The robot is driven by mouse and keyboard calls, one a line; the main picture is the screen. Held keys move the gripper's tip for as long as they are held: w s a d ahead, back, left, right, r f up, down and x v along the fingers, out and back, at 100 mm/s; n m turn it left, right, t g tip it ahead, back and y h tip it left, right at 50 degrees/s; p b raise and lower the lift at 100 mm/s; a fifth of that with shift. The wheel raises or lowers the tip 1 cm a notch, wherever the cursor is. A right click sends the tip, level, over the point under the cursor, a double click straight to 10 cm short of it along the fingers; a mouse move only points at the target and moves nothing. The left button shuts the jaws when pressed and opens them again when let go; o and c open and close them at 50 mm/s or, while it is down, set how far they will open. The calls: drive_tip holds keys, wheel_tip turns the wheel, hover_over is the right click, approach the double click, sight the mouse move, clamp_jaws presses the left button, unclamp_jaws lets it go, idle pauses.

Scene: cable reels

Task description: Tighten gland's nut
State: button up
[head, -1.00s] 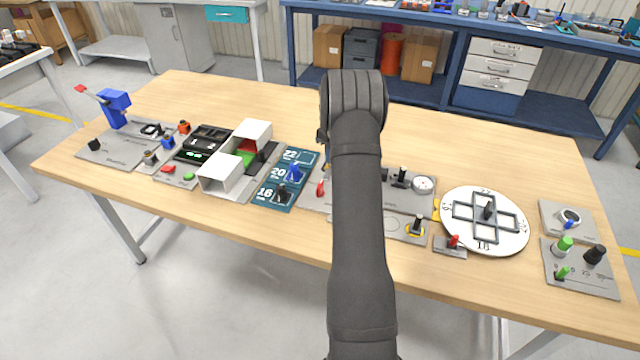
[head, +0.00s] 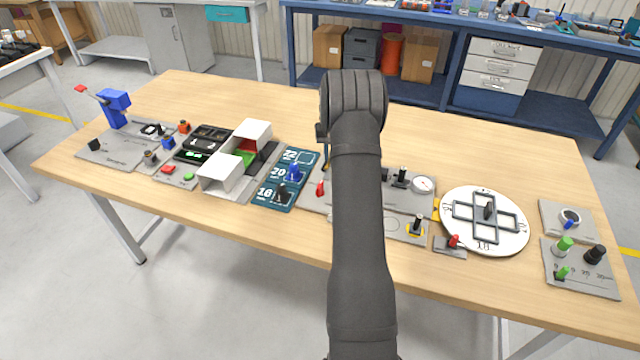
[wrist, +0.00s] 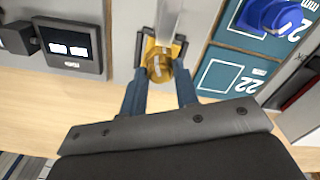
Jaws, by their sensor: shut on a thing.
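In the wrist view my gripper (wrist: 160,62) is shut on a brass-yellow nut (wrist: 158,72), with one blue-grey finger on either side of it. A pale grey shaft-like part extends from the nut toward the top of the picture. The nut's threads and how far it is turned on cannot be made out. In the head view my dark arm hides most of the gripper and the nut.
A teal size board (head: 286,178) with blue and black glands lies close beside the gripper; it also shows in the wrist view (wrist: 232,72). A display unit (wrist: 68,48) is on the other side. A white disc (head: 508,246) and a red-handled part (head: 453,241) stand to the right.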

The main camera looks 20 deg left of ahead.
drive_tip(key=m, duration=0.7)
drive_tip(key=o, duration=0.8)
drive_tip(key=shift+r, duration=3.5)
drive_tip(key=shift+f, duration=0.1)
wheel_tip(320, 180, down, 6)
drive_tip(key=shift+f, duration=0.5)
drive_tip(key=n, duration=0.5)
drive_tip(key=shift+n, duration=0.4)
